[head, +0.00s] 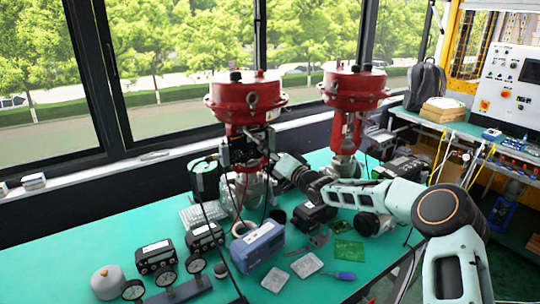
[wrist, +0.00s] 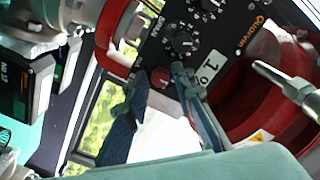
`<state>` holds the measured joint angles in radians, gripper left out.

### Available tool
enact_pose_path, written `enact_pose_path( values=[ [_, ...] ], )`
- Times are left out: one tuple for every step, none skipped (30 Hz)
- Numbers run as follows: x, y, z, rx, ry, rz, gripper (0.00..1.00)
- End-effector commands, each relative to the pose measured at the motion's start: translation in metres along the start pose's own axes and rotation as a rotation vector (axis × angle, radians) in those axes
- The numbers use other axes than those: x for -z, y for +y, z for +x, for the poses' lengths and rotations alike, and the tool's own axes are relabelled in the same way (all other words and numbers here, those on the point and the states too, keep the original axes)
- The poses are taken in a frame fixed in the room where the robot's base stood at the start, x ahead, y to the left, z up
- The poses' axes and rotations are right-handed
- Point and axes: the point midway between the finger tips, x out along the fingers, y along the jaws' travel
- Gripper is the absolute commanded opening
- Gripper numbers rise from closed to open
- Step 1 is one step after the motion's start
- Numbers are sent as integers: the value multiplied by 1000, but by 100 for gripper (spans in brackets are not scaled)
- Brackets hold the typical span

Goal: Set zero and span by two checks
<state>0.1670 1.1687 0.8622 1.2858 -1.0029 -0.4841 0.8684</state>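Two red valve actuators stand on the green bench in the head view, a left one (head: 246,97) and a right one (head: 354,88). The black positioner panel (wrist: 215,40) fills the upper middle of the wrist view, tilted, with several small dials, a "SPAN" marking and a white tag reading "1". A small red knob (wrist: 160,77) sits at its lower edge. My gripper (wrist: 159,76) has its fingers apart, with the red knob showing between the tips; I cannot tell whether they touch it. In the head view my gripper (head: 274,160) reaches the left valve's stem area, its fingers mostly hidden.
A blue-grey instrument box (head: 257,246), black gauge boxes (head: 155,257), a green circuit board (head: 349,249) and a screwdriver (head: 339,275) lie on the bench (head: 60,245). A red yoke part (wrist: 118,30) and a metal fitting (wrist: 285,83) flank the panel closely.

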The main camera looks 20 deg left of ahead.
Motion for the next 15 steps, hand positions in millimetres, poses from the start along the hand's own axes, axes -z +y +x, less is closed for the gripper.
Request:
enact_pose_path(
  values=[
    [0,0,-1,0,0,0,23],
    [1,0,-2,0,0,0,23],
    [0,0,-5,0,0,1,23],
    [0,0,-7,0,-1,1,23],
    [1,0,-10,0,0,1,23],
    [2,0,-14,0,1,0,23],
    [1,0,-18,0,0,-1,23],
    [1,0,-22,-1,-1,-1,23],
    [1,1,-29,-2,0,0,23],
    [2,0,-34,-1,1,0,23],
    [1,0,-39,-1,0,0,23],
    [1,1,-46,-2,-1,-1,23],
    [1,0,-51,-2,0,-1,23],
    [1,1,-56,-2,0,-1,23],
    [1,1,-63,-3,-1,0,23]
  ],
)
